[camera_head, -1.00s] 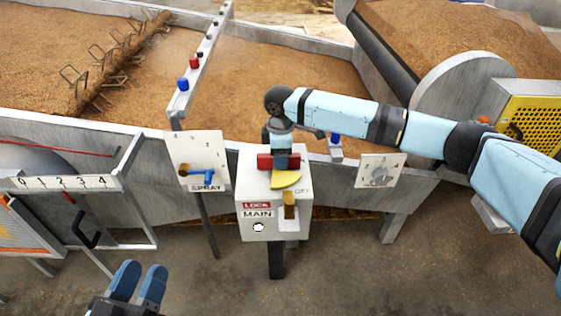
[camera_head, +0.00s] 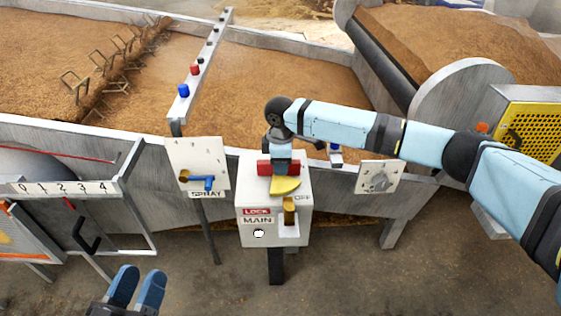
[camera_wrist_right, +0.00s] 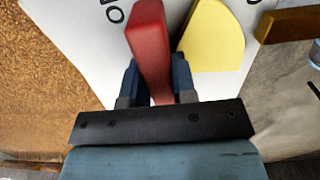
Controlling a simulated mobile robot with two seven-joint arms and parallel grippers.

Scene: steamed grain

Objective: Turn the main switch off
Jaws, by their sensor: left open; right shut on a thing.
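The main switch box (camera_head: 250,203) is a white box on a post, marked LOCK, MAIN and OFF. Its red switch handle (camera_head: 265,168) lies across the upper face, with a yellow plate (camera_head: 285,186) below it. My right gripper (camera_head: 281,168) reaches down onto the handle from above. In the right wrist view the two blue fingers of the right gripper (camera_wrist_right: 158,88) are shut around the red handle (camera_wrist_right: 150,45), beside the yellow plate (camera_wrist_right: 212,38). The handle's middle is partly hidden in the head view. My left gripper (camera_head: 137,284) is open and empty at the lower left.
A spray panel (camera_head: 198,160) with a blue lever (camera_head: 202,181) stands left of the box. A dial panel (camera_head: 379,177) is to the right. A brass padlock-like piece (camera_head: 289,210) sits on the box front. A large grain trough (camera_head: 330,172) lies behind.

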